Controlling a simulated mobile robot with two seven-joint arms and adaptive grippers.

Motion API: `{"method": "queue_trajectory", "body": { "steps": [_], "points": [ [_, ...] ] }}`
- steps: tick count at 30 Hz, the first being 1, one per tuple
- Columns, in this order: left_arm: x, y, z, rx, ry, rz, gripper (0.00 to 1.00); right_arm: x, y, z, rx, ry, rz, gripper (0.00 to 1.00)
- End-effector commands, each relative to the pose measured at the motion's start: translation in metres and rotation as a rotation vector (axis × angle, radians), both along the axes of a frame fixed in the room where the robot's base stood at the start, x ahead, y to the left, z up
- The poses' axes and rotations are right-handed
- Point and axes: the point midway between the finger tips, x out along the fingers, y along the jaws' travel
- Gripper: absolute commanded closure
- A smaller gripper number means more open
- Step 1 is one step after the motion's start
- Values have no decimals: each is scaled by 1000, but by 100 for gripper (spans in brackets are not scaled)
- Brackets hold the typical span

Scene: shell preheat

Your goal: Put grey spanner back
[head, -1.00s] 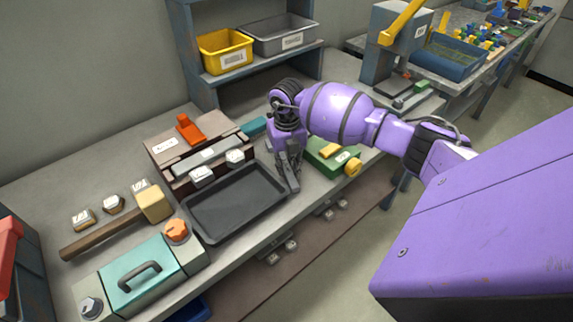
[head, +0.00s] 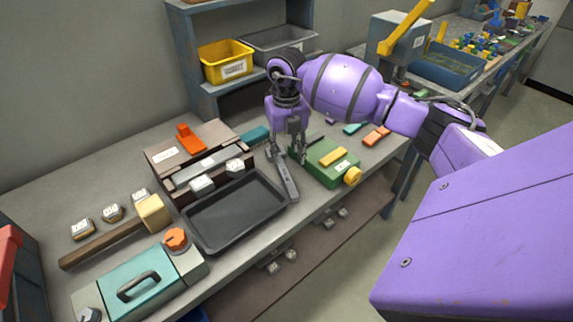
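The grey spanner (head: 288,182) lies on the bench between the black tray (head: 190,222) and the green box with a yellow knob (head: 335,165). Its handle end points toward the bench's front edge. Its far end is partly hidden near my gripper. My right gripper (head: 287,157) hangs fingers-down over the far end of the spanner. Its two fingers are spread apart with a gap between them, and it looks empty. My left gripper is out of view.
A brown case with an orange handle (head: 187,137) stands behind the tray. A mallet (head: 105,241) and a teal lidded box (head: 140,277) are at the left. Yellow (head: 224,63) and grey bins (head: 280,43) sit on the shelf. Orange and teal pieces lie right of the green box.

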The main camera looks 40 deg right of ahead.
Motion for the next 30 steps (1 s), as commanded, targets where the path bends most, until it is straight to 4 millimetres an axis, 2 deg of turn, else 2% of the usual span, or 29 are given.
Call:
{"method": "queue_trajectory", "body": {
  "steps": [3,7,30],
  "points": [
    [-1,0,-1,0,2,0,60,0,0,17,-1,-1,0,61],
    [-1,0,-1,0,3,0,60,0,0,26,0,-1,-1,61],
    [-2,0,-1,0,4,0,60,1,1,29,1,-3,0,61]
  ]
}}
